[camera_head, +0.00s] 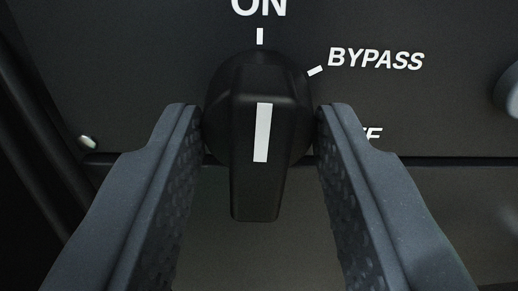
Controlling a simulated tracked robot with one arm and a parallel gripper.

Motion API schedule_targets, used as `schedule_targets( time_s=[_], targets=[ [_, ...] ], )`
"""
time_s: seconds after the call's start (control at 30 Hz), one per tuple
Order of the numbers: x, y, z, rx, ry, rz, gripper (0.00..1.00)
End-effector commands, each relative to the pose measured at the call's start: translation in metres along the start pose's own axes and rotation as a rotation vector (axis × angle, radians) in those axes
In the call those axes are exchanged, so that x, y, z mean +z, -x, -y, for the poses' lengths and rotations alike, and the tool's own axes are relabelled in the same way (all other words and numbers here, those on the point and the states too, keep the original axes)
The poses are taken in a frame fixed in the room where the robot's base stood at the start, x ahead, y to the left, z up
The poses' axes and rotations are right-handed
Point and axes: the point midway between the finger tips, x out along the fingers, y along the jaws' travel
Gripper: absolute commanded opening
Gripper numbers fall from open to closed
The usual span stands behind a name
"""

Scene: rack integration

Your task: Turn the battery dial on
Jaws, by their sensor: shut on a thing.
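The battery dial (258,190) is a black rotary knob with a white stripe on its handle, in the middle of the head camera view. Its stripe runs upright and lines up with the tick under the ON label (259,8). The BYPASS label (376,59) and its tick are at the upper right. Another label (372,134) at the right is mostly hidden behind the right finger. My gripper (260,125) is shut on the dial, with one finger at each side of its round base.
The dial sits on a dark panel (130,60). A small shiny screw (88,142) is at the left. A rounded grey part (508,92) shows at the right edge. A horizontal seam crosses the panel behind the fingers.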

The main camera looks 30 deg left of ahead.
Motion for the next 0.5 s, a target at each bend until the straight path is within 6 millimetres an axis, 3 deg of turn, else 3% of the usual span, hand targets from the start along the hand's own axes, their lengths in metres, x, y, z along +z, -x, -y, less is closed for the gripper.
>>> schedule_targets(
  time_s=[0.17,0.2,0.27,0.5],
  targets=[
    [0.0039,0.0011,-0.0009,0.003,-0.003,0.009,0.12],
    [0.0040,0.0011,-0.0010,0.003,-0.003,0.009,0.43],
    [0.0037,0.0010,-0.0009,0.003,-0.003,0.008,0.56],
    [0.0014,0.0005,-0.0009,0.002,-0.002,0.003,0.56]
  ],
)
